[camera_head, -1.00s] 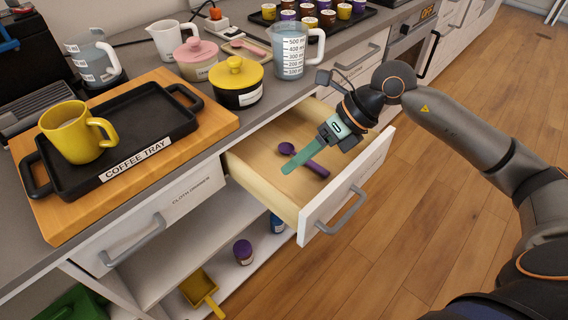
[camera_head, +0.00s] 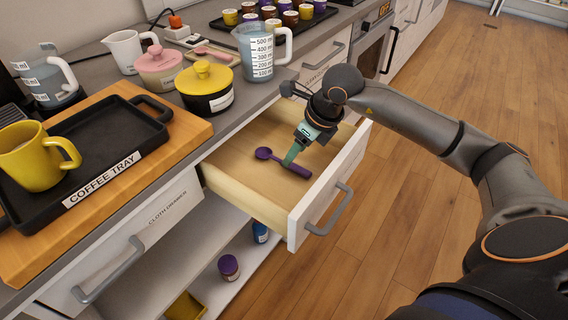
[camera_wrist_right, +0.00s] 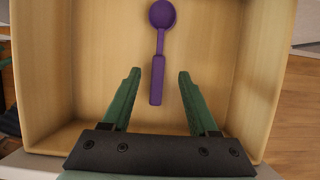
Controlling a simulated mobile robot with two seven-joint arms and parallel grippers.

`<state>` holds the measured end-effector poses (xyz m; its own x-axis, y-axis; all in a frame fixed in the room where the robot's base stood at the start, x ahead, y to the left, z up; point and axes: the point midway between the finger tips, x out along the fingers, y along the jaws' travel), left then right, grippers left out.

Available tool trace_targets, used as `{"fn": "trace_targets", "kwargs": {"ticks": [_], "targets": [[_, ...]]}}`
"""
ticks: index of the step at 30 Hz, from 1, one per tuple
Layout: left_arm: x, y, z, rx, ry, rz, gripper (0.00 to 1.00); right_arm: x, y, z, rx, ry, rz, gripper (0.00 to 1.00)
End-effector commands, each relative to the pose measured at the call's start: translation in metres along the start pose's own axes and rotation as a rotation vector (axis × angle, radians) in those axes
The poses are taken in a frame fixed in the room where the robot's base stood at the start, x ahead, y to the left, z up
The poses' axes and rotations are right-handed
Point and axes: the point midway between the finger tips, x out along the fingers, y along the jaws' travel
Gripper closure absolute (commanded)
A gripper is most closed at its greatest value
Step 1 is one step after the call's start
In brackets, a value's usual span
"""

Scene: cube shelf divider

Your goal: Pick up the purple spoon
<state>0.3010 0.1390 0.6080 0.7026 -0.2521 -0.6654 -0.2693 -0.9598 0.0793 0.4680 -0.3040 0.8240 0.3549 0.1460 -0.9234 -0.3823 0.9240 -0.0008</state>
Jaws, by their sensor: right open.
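The purple spoon (camera_head: 284,162) lies on the floor of the open wooden drawer (camera_head: 235,189), its bowl toward the left and its handle toward the drawer front. My right gripper (camera_head: 288,162) reaches down into the drawer, with its green fingers over the spoon's handle. In the right wrist view my right gripper (camera_wrist_right: 170,76) is open, and the handle of the spoon (camera_wrist_right: 157,75) lies between the lines of its two fingers, closer to the left one. I cannot tell the height of the fingertips above the handle. My left gripper is not in view.
The drawer's white front (camera_head: 330,185) and side walls surround the spoon. On the counter stand a black coffee tray (camera_head: 120,138) with a yellow mug (camera_head: 36,155), a yellow-lidded pot (camera_head: 206,87) and a measuring jug (camera_head: 258,50). Below are shelves with small jars.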

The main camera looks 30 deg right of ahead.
Motion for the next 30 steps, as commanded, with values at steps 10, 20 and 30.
{"fn": "trace_targets", "kwargs": {"ticks": [10,20,30], "targets": [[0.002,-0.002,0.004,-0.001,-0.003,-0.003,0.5,0.039,0.003,-0.002,0.0,0.001,0.0,0.4],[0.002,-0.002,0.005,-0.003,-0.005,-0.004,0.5,0.038,0.002,-0.002,0.0,0.001,0.0,0.56],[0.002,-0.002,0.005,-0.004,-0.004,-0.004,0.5,0.038,0.002,-0.002,0.0,0.001,0.0,0.94]]}}
